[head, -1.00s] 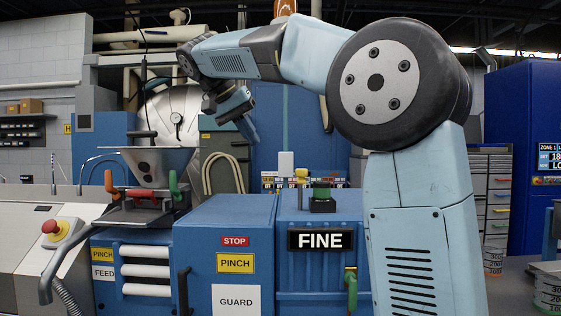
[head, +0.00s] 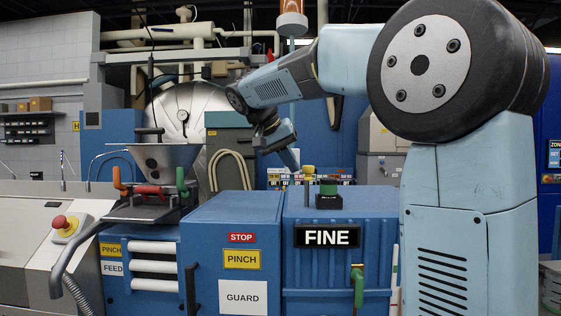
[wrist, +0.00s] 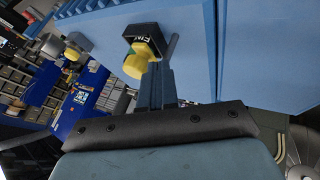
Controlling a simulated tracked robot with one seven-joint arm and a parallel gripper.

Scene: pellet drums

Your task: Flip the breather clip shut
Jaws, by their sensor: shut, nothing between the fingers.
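The breather fitting stands on top of the blue cabinet labelled FINE (head: 345,262). It has a black base (head: 329,203) with a green cylinder (head: 328,187). A yellow-topped piece (head: 309,170) on a thin post is just left of it; I cannot tell for sure which part is the clip. The wrist view shows a black labelled block (wrist: 147,34) with a yellow cylinder (wrist: 134,64) at its end. My gripper (head: 294,164) is shut and empty, pointing down just left of and above the yellow piece. It also shows in the wrist view (wrist: 157,72).
A blue GUARD cabinet (head: 222,278) stands left of the FINE one. Further left are a metal hopper (head: 158,163) with orange and green handles and a red stop button (head: 61,223). A green handle (head: 357,285) is on the cabinet front. Space above the cabinets is mostly clear.

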